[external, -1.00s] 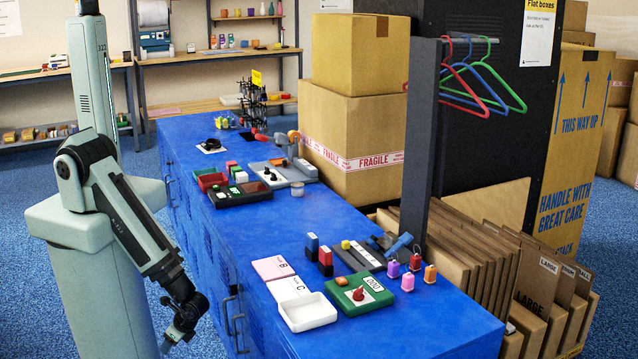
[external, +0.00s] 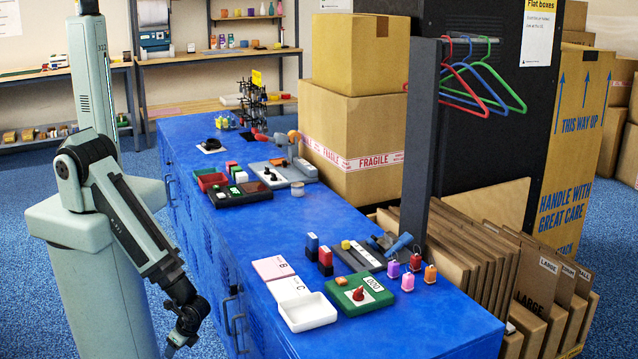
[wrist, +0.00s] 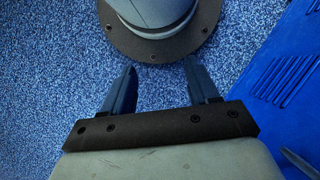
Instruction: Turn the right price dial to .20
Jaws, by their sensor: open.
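A green box (external: 341,302) with a red dial (external: 358,293) on a white plate and a small number display (external: 376,285) sits at the near end of the blue counter. The display's digits are too small to read surely. A dark dial (external: 270,175) shows on a unit farther back. I cannot tell which dial is the right price dial. My gripper (external: 172,347) hangs low at the left, off the counter's side and well away from both dials. In the wrist view my gripper (wrist: 161,82) is open and empty above the blue carpet.
A white tray (external: 306,322) stands left of the green box. Red and blue stampers (external: 325,262) and small coloured tags (external: 416,262) stand behind it. Cartons (external: 350,125), a dark post (external: 424,145) and hangers (external: 482,80) line the far side. The middle of the counter (external: 262,225) is clear.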

